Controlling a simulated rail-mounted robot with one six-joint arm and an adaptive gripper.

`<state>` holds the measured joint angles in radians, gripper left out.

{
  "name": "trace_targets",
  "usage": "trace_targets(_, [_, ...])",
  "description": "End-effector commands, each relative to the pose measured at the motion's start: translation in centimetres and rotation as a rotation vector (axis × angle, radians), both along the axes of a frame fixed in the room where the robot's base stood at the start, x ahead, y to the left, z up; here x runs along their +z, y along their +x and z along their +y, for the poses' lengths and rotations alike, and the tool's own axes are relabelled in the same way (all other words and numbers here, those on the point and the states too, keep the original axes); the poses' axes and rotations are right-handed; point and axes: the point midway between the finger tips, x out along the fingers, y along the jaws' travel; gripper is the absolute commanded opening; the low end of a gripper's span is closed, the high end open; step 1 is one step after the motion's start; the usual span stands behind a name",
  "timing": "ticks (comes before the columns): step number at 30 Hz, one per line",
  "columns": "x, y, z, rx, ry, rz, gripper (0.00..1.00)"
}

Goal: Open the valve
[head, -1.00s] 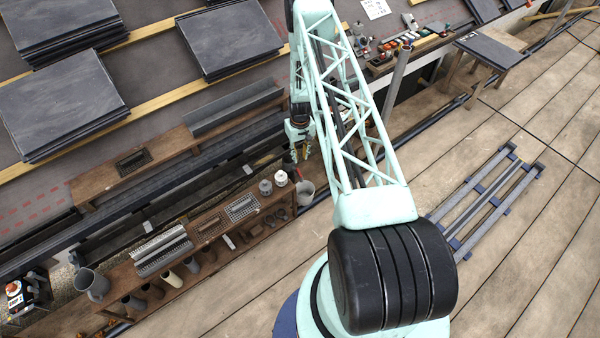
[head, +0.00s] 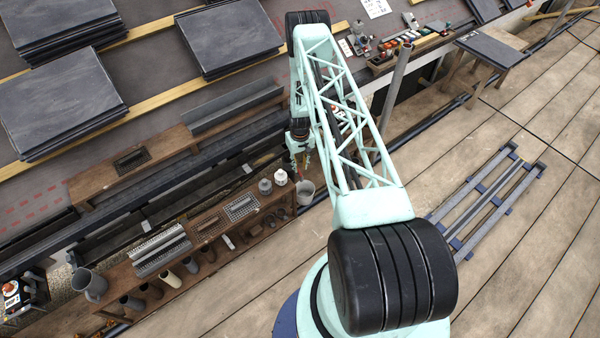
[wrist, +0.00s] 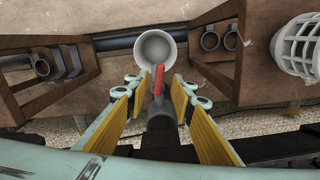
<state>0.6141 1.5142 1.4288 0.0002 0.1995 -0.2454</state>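A valve with a red lever handle (wrist: 159,80) shows in the wrist view, standing up from the end of a dark pipe (wrist: 161,118). My gripper (wrist: 159,90) is open, with its yellow-padded fingers on either side of the lever and visible gaps between. I cannot tell how deep the lever sits between the fingers. In the head view my gripper (head: 301,163) is small and points down by the gutter edge, and the valve is too small there to make out clearly. A pale grey bucket (wrist: 156,48) lies just beyond the lever; it also shows in the head view (head: 305,191).
A wooden shelf (head: 215,248) with grey pipe fittings and vents runs beside the gutter. White and grey capped vents (head: 281,178) stand at its end near my gripper. An upright grey post (head: 393,95) is to the right. Slate stacks (head: 60,115) lie on the roof.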

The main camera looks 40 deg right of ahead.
Motion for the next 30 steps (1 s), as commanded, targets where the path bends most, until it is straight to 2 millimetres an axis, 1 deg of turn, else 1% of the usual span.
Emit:
trace_targets(1, [-0.7,0.0,0.0,0.000,0.000,-0.001,0.23])
trace_targets(6, [-2.6,0.0,0.0,0.000,0.000,0.000,0.23])
trace_targets(12, [-4.2,0.0,0.0,0.000,0.000,0.000,0.23])
trace_targets(18, [-4.8,0.0,0.0,0.000,0.000,-0.001,0.23])
trace_targets(27, [-4.9,0.1,0.0,0.000,0.000,-0.001,0.23])
trace_targets(28, [-4.9,0.0,0.0,0.000,0.000,-0.001,0.22])
trace_targets(30, [-4.9,0.0,0.0,0.000,0.000,-0.001,0.15])
